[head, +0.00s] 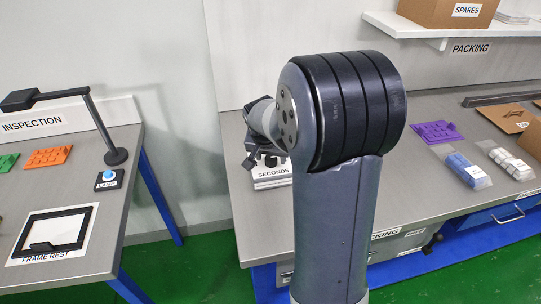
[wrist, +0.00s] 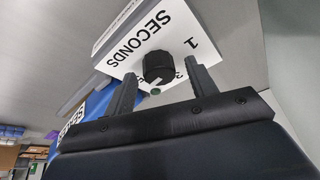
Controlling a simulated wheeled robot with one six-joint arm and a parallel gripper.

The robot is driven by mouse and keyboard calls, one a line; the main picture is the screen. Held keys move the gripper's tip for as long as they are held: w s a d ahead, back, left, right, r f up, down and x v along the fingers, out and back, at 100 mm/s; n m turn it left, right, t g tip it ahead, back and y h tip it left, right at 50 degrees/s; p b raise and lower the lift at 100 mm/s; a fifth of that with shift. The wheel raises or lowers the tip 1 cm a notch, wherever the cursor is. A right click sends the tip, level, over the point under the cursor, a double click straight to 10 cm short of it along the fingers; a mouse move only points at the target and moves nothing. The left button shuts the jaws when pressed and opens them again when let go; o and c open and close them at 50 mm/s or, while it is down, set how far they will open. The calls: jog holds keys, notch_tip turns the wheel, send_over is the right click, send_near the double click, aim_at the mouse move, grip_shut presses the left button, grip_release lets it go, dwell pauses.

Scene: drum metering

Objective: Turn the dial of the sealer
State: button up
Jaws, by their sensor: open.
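The sealer's dial is a dark ridged knob (wrist: 158,66) on a white face (wrist: 128,30) marked SECONDS, with the numbers 1 and 3 showing. In the wrist view my gripper (wrist: 160,74) is open, one finger on each side of the knob, with a visible gap on both sides. I cannot tell whether the fingertips reach down to the knob's depth. In the head view my gripper (head: 262,152) hangs just above the SECONDS face (head: 271,172) on the packing bench. My own arm hides much of the sealer there, and the knob is not clear.
On the packing bench (head: 405,200), a purple part (head: 437,132) and bagged blue (head: 466,171) and white (head: 510,162) items lie right of my arm. A shelf (head: 440,27) holds a SPARES box (head: 445,8). The inspection bench (head: 112,205) with its lamp (head: 103,125) stands left, across a gap.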

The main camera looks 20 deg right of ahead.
jog(key=shift+c, duration=0.2)
jog(key=c, duration=0.9)
jog(key=shift+c, duration=0.2)
jog(key=shift+n, duration=0.4)
jog(key=n+y+p, duration=0.1)
jog(key=n, duration=0.2)
jog(key=shift+s+d+t, duration=0.1)
jog(key=shift+d+t, duration=0.05)
jog(key=shift+t, duration=0.25)
jog(key=shift+d+n+y+b, duration=0.1)
jog(key=shift+n+y+b, duration=0.65)
jog(key=shift+n, duration=1.15)
jog(key=shift+y, duration=0.25)
jog(key=o, duration=1)
